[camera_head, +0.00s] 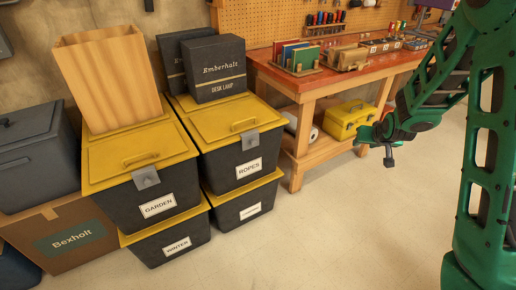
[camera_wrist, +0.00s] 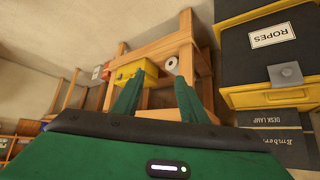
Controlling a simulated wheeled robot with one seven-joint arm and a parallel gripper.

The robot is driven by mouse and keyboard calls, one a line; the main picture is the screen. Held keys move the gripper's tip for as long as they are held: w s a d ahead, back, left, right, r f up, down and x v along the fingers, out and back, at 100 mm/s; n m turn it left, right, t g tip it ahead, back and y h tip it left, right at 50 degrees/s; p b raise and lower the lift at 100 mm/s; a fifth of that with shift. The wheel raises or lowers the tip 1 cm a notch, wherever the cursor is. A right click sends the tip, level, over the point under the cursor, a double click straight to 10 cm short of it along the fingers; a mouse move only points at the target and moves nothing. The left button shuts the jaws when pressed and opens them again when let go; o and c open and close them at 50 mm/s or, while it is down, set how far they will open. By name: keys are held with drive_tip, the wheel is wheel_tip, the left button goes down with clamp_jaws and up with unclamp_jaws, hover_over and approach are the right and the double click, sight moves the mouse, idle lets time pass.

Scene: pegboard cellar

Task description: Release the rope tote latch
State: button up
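The rope tote (camera_head: 224,165) is a dark bin with a yellow lid and a white ROPES label, on top of another tote. Its grey latch (camera_head: 250,139) lies over the front lid rim and looks closed. In the wrist view the tote (camera_wrist: 262,62) appears upside down at the right, with the latch (camera_wrist: 285,75) below the label. My gripper (camera_head: 376,142) is in front of the workbench, right of the tote and apart from it. In the wrist view its two green fingers (camera_wrist: 157,88) are spread with nothing between them.
Dark desk lamp boxes (camera_head: 216,70) stand on the rope tote's lid. The garden tote (camera_head: 140,165) with a wooden bin (camera_head: 108,78) on it is at the left. A red-topped workbench (camera_head: 280,78) with a yellow toolbox (camera_head: 349,119) below stands behind. The floor in front is clear.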

drive_tip(key=w+a+f+n+t+y, duration=0.1)
drive_tip(key=w+a+f+n+t, duration=0.15)
drive_tip(key=w+a+f, duration=0.4)
drive_tip(key=n+t+y, duration=0.4)
drive_tip(key=n+y, duration=0.2)
drive_tip(key=y, duration=0.4)
approach(254, 144)
drive_tip(key=x, duration=0.8)
drive_tip(key=shift+d+r, duration=0.1)
drive_tip(key=shift+d, duration=0.05)
drive_tip(key=shift+c, duration=0.6)
clamp_jaws()
